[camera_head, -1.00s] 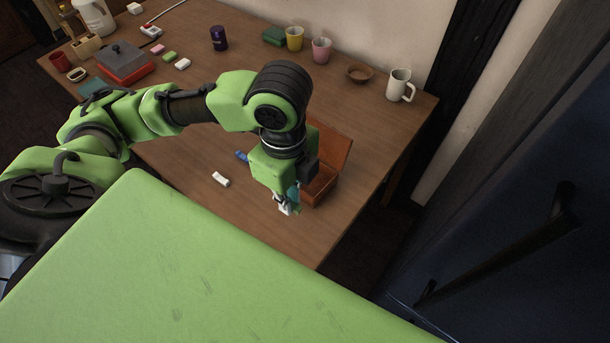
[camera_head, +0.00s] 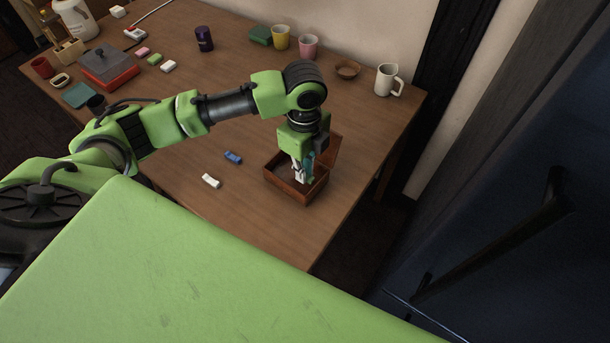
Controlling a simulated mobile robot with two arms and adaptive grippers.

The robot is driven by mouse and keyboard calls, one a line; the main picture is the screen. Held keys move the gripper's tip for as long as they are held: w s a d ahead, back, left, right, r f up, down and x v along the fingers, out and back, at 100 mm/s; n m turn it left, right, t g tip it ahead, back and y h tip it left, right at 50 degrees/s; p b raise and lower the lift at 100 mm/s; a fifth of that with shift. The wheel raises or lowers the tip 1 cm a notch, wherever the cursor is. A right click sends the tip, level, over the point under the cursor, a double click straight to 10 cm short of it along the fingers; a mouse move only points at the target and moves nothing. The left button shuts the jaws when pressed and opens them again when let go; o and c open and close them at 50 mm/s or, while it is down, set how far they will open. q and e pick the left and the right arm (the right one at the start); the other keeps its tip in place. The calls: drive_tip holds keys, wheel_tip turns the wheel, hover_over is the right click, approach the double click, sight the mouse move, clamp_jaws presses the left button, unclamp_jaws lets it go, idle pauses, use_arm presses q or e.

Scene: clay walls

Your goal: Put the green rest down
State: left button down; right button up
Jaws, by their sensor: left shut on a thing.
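My left gripper (camera_head: 301,178) points down into the open brown box (camera_head: 290,196), near its right side. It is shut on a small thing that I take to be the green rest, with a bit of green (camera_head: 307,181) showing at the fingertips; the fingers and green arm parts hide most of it. I cannot tell whether it touches the box floor. The box's lid (camera_head: 331,150) stands open behind the gripper. Another small green bar (camera_head: 154,59) lies at the far left of the table. My right gripper is not in view.
A blue bar (camera_head: 233,157) and a white bar (camera_head: 211,181) lie left of the box on the wooden table (camera_head: 255,225). Cups, including a white mug (camera_head: 388,80), and a small bowl (camera_head: 347,69) stand along the back.

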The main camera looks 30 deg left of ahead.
use_arm(q)
drive_tip(key=shift+w+f, duration=0.2)
drive_tip(key=shift+f, duration=1.7)
drive_tip(key=c, duration=2.1)
unclamp_jaws()
drive_tip(key=shift+f, duration=0.1)
wheel_tip(320, 180, up, 12)
drive_tip(key=shift+r, duration=0.2)
